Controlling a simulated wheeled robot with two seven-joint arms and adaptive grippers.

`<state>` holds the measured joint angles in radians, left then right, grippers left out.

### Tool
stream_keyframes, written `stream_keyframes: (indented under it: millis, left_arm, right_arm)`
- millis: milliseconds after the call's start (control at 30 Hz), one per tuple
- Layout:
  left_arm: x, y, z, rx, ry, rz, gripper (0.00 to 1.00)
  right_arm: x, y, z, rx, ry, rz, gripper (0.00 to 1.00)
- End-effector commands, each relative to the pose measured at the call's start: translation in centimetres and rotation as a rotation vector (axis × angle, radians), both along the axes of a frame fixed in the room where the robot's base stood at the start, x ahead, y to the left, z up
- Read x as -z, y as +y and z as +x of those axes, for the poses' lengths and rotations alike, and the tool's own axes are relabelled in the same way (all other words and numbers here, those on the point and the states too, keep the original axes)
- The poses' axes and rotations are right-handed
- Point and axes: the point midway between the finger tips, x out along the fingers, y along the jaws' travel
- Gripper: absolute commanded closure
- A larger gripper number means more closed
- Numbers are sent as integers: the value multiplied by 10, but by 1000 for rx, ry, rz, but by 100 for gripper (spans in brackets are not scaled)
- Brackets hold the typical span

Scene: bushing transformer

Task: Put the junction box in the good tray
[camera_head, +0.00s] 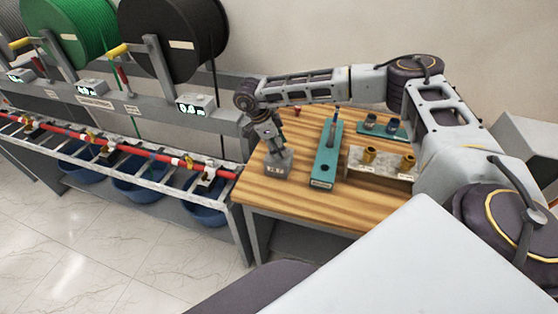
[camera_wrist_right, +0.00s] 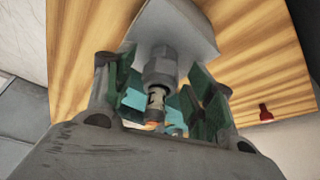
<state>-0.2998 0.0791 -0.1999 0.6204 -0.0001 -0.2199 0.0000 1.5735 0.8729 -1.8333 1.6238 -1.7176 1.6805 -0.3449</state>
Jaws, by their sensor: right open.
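A small grey box (camera_head: 278,166) with a label on its front stands near the left end of the wooden table; it looks like the junction box. My right gripper (camera_head: 268,131) points down just above it. In the right wrist view, the fingers (camera_wrist_right: 160,98) are open on both sides of a grey threaded fitting (camera_wrist_right: 160,66), which stands out in front of a pale grey surface (camera_wrist_right: 172,28). I cannot tell whether the fingers touch it. My left gripper is out of view. No tray is readably marked as the good tray.
A long teal holder (camera_head: 326,160) with an upright pin lies right of the box. A grey stand (camera_head: 381,174) with brass pieces and another teal holder (camera_head: 392,131) are farther right. A red piece (camera_wrist_right: 265,111) lies on the table. A rail rack with cable reels (camera_head: 172,38) stands left.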

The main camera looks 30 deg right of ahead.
Motion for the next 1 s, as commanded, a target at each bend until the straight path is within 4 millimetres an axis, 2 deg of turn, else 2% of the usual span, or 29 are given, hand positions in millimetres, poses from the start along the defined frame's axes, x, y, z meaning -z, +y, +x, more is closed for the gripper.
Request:
stream_keyframes:
  millis: [433,867,1000]
  left_arm:
    - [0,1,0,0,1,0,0]
    - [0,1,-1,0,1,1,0]
    - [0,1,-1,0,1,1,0]
  right_arm:
    - [1,0,0,0,0,0,45]
    - [1,0,0,0,0,0,99]
    - [1,0,0,0,0,0,100]
